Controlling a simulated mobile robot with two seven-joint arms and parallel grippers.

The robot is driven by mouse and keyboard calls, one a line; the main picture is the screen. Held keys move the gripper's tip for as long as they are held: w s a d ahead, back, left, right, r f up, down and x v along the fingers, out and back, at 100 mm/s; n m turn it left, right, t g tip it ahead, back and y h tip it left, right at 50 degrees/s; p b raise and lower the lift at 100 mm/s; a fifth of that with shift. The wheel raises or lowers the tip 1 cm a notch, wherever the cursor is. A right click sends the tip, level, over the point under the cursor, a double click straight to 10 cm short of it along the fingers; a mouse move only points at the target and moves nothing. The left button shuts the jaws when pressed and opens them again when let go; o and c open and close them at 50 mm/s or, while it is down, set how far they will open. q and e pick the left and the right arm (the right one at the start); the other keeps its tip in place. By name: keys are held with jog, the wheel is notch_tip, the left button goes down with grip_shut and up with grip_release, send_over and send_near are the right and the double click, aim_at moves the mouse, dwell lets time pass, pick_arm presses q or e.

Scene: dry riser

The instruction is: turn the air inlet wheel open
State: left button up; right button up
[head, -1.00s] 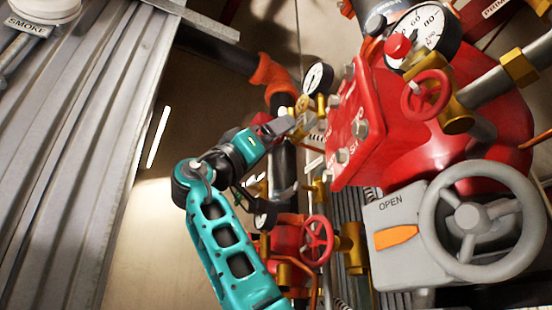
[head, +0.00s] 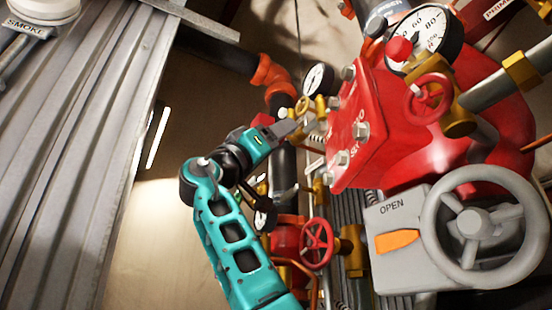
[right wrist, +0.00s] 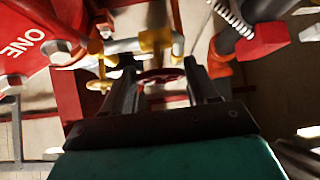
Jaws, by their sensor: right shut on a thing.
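My right gripper (head: 302,127) reaches in among brass fittings left of the red flanged valve body. In the right wrist view its two dark fingers (right wrist: 163,72) stand on either side of a small red wheel (right wrist: 160,77), with the near part of the rim between them. The gripper is shut on this wheel. In the head view the fingers and fittings hide most of this wheel, and no label on it can be read. My left gripper is not in view.
A red flanged cover (head: 352,130) with bolts stands close right of the gripper. Two red handwheels (head: 429,98) (head: 317,243), a gauge (head: 318,79) and a large grey wheel (head: 437,232) are nearby. Corrugated metal (head: 75,130) fills the left; bare wall lies between.

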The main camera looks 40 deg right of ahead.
jog(key=shift+c, duration=0.4)
jog(key=shift+f+n+t+b, duration=0.1)
jog(key=shift+n+t+b, duration=0.2)
jog(key=shift+n+t, duration=0.65)
jog(key=shift+s+r+n+t+y+b, duration=0.15)
jog(key=shift+n+t+y, duration=0.6)
jog(key=shift+n+t, duration=1.15)
jog(key=shift+s+n+t+y+b, duration=0.15)
jog(key=shift+n+t+y, duration=0.65)
jog(key=shift+n+t, duration=1.05)
jog(key=shift+r+n+t+y+b, duration=0.15)
jog(key=shift+n+t+y, duration=0.85)
jog(key=shift+n, duration=1.5)
jog(key=shift+f+t, duration=0.1)
jog(key=shift+t, duration=0.3)
jog(key=o, duration=1.1)
jog(key=shift+c, duration=0.2)
